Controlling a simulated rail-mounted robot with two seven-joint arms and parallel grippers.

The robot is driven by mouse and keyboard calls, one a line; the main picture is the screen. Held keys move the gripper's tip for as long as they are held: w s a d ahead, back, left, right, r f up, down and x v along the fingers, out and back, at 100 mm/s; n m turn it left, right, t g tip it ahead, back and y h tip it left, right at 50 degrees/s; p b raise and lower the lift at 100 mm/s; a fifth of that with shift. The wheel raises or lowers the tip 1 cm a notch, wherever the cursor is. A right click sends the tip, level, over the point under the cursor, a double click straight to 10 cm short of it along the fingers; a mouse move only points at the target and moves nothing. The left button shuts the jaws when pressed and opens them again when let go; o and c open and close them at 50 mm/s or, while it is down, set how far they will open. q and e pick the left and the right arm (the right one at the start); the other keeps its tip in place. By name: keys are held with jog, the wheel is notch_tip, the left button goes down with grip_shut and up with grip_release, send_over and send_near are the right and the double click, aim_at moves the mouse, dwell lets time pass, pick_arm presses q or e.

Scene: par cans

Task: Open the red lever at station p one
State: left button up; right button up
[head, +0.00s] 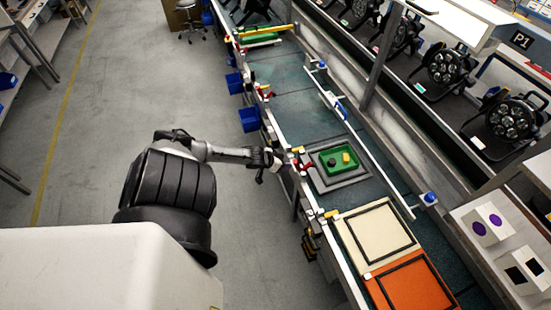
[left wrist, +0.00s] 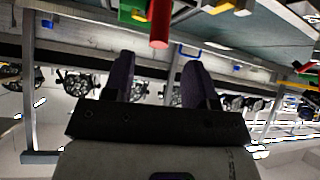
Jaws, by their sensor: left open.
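In the left wrist view a red cylindrical lever (left wrist: 160,24) shows at the top, beyond my left gripper's fingertips and apart from them. My left gripper (left wrist: 157,62) is open, its two dark fingers spread with nothing between them. In the head view my left gripper (head: 276,160) is at the near edge of the bench line, just left of the grey tray. Small red and yellow parts sit on the rail beside it; the lever itself is too small there to make out clearly. My right gripper is not in view.
A green tray (head: 353,159) with small parts lies in a grey tray (head: 318,184). Cream (head: 351,239) and orange (head: 433,287) panels lie nearer. The grey floor (head: 130,70) on the left is clear.

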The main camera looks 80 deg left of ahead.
pick_arm(q)
jog(key=shift+p+v, duration=0.4)
jog(key=shift+v, duration=2.05)
